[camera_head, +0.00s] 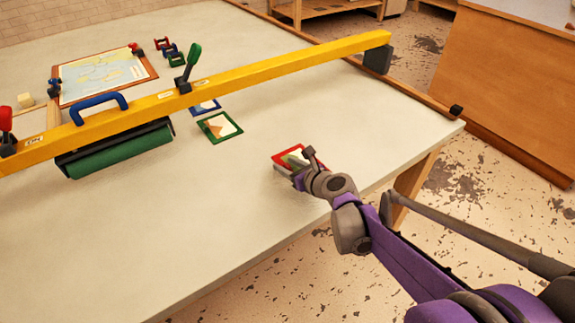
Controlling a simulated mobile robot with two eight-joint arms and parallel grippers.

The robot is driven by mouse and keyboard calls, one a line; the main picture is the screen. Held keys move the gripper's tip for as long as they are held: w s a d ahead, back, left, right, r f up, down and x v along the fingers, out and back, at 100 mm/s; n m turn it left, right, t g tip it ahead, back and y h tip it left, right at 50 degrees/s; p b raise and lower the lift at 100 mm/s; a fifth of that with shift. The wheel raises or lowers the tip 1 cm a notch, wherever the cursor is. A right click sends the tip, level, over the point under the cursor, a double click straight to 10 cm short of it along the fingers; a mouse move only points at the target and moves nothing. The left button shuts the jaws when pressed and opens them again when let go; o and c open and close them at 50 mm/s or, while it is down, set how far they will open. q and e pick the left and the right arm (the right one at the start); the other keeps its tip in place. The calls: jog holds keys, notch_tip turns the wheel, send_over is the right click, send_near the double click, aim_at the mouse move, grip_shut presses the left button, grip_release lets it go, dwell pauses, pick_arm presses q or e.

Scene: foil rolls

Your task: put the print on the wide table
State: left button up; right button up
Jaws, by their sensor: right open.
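The wide table (110,245) has a pale top that fills most of the view. A small red-framed print (283,154) lies at my right gripper, over the table's right part near its front edge. My right gripper (300,164) is open, with its fingers at this print and covering part of it. I cannot tell whether they touch it. A green-framed print (221,126) and a blue-framed print (205,108), partly hidden by the yellow bar, lie farther back on the table. My left gripper is not in view.
A wooden cabinet (520,85) stands at right. The table's front left is clear.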

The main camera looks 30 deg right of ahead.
jog(key=p+v, duration=0.3)
jog(key=v, duration=0.9)
jog(key=shift+s, duration=0.1)
